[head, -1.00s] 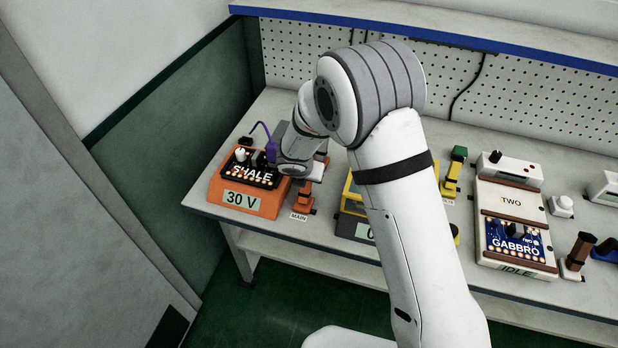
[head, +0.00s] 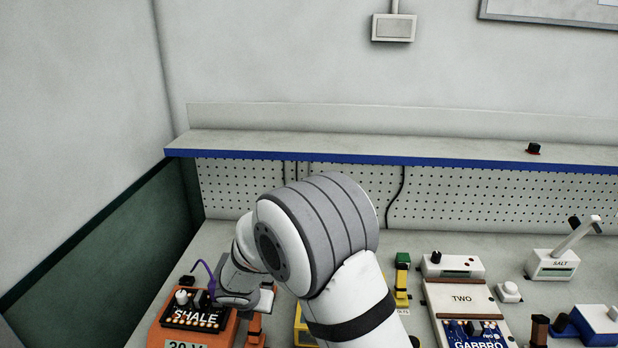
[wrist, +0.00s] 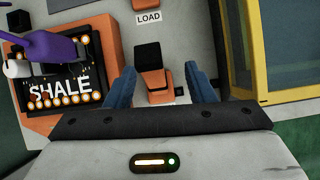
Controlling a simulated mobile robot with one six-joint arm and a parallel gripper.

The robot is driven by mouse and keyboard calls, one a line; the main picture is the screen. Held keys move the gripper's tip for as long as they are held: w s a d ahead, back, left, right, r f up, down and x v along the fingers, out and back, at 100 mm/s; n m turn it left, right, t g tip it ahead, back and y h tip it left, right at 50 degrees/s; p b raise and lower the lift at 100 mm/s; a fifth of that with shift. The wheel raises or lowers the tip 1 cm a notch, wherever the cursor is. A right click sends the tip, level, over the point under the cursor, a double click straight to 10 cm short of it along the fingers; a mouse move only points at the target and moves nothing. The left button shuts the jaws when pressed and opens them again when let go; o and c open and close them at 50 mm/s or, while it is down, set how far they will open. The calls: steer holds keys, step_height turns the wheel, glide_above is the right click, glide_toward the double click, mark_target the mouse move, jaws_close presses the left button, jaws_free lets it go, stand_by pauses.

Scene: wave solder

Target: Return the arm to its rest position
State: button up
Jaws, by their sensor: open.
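My gripper (wrist: 162,90) shows in the wrist view with its two blue fingers apart and nothing between them. Beyond and between the fingers is an orange switch with a black top (wrist: 150,65); I cannot tell how far the fingertips are from it. In the head view my arm reaches to the left part of the bench, and its links hide the fingers. The orange unit (head: 222,335) with the black SHALE board (head: 193,316) is beside the gripper. The SHALE board also shows at the left in the wrist view (wrist: 62,85), with a purple probe (wrist: 60,48) over it.
A yellow-framed unit (wrist: 262,85) stands to the right in the wrist view. In the head view, unit TWO (head: 461,298), the SALT box (head: 552,264) and a blue device (head: 590,325) stand on the right. A shelf (head: 380,150) runs above the bench along the pegboard.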

steer(key=s+d+r+m+g+h, duration=0.1)
steer(key=s+d+r+m, duration=0.2)
steer(key=d+r+m, duration=0.7)
steer(key=s+d+r+m+h, duration=0.15)
steer(key=d+r+m, duration=0.5)
steer(key=d, duration=0.65)
steer(key=s+d+r+m+y, duration=0.1)
steer(key=s+d+m, duration=0.2)
steer(key=s+m, duration=0.3)
steer(key=s+d+r+m+g+y, duration=0.1)
steer(key=s+d+r+m, duration=0.1)
steer(key=s+m, duration=0.4)
steer(key=s+d+r+m+y, duration=0.1)
steer(key=s+d+m, duration=0.3)
steer(key=s+m, duration=0.2)
steer(key=shift+s+d+r, duration=0.2)
steer(key=shift+s, duration=0.15)
